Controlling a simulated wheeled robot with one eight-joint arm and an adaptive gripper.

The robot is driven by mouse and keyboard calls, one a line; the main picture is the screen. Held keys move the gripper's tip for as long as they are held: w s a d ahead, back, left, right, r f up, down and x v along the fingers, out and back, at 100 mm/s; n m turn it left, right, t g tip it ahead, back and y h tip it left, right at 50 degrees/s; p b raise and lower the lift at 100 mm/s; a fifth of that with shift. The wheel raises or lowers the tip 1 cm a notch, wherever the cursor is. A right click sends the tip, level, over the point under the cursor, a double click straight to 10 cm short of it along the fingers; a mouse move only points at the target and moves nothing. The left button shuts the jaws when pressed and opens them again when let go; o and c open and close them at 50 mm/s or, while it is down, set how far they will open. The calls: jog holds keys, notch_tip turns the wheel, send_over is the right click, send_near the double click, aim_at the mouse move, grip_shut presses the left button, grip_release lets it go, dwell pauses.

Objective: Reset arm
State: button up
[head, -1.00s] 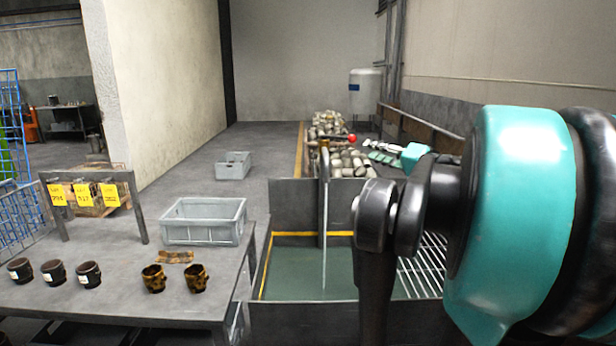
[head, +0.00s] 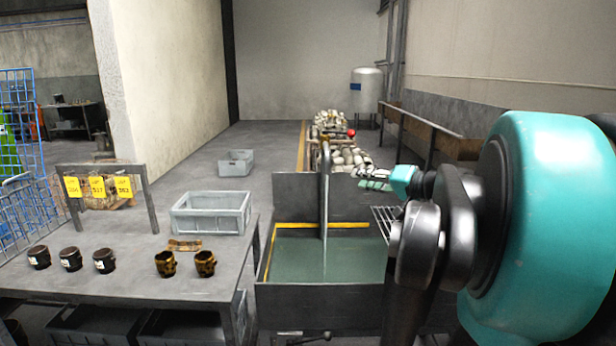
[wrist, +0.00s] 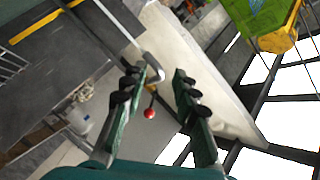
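My gripper (wrist: 157,74) is open in the wrist view, its two dark green fingers apart with a clear gap. Nothing is held between them; a pipe end and a red knob (wrist: 150,113) show in the background through the gap. In the head view, my arm fills the right side with a large teal joint. My gripper (head: 366,178) shows small and partly hidden beyond the arm, pointing left above the area behind the quench tank (head: 305,306).
A table (head: 130,277) at left holds several dark and rusty cups (head: 103,261), a grey crate (head: 212,226) and a frame with yellow tags (head: 97,187). An upright pipe (head: 325,205) rises at the tank. Metal parts (head: 345,158) lie behind. Floor between table and wall is mostly clear.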

jog(key=s+a+f+n+g+h, duration=0.1)
jog(key=s+a+f+g+h, duration=0.2)
jog(key=f, duration=0.6)
jog(key=s+a+f+g+h, duration=0.1)
jog(key=s+f+g, duration=0.1)
jog(key=s+f, duration=0.5)
jog(key=s+d+f+g+h, duration=0.1)
jog(key=s+d+f+h, duration=0.2)
jog(key=f, duration=0.5)
jog(key=s+d+f+n+g+h, duration=0.1)
jog(key=s+d+f+h, duration=0.2)
jog(key=s+f, duration=0.3)
notch_tip(320, 180, down, 2)
jog(key=shift+s+d+f+n+g+h, duration=0.25)
jog(key=shift+d+n+g+h, duration=0.05)
jog(key=shift+d, duration=0.5)
dwell(4.1)
